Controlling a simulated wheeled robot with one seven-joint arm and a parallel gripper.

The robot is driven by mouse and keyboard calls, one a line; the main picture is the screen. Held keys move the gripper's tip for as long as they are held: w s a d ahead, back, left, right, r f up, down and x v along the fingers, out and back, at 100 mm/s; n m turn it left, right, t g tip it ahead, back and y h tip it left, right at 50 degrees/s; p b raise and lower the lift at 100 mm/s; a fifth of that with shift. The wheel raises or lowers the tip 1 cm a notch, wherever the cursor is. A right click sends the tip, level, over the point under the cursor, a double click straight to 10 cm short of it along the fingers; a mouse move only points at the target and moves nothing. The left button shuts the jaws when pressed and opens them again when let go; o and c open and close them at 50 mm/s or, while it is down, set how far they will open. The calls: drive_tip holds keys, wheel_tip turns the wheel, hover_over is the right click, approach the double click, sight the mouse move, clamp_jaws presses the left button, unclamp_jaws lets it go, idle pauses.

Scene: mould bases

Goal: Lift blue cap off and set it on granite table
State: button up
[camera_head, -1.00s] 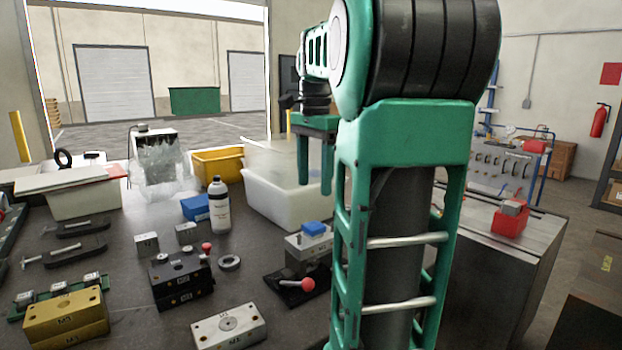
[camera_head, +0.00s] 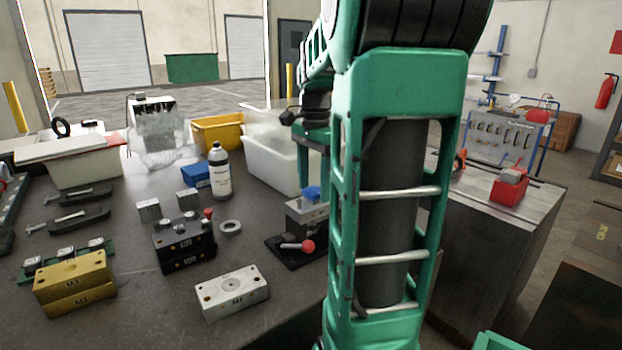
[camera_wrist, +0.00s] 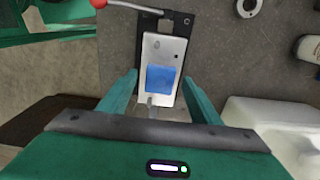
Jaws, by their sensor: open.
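The blue cap (camera_head: 312,193) sits on top of a grey metal block (camera_head: 300,214) on a black base with a red-knobbed lever, at the table's right part. In the wrist view the blue cap (camera_wrist: 161,79) is a blue square on the pale block (camera_wrist: 150,48). My gripper (camera_wrist: 160,82) is open, its two green fingers on either side of the block's near end and apart from it. In the head view my gripper is partly hidden behind my arm, just above the cap. The dark granite table (camera_head: 120,240) carries all this.
A white bin (camera_head: 272,165) stands behind the block, and a white bottle (camera_head: 219,172) stands to its left. A metal ring (camera_head: 230,227), a black mould base (camera_head: 183,243) and a silver plate M1 (camera_head: 232,291) lie left of it. Bare tabletop shows between them.

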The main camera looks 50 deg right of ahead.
drive_tip(key=c, duration=1.1)
drive_tip(key=shift+r, duration=0.2)
drive_tip(key=shift+r, duration=0.85)
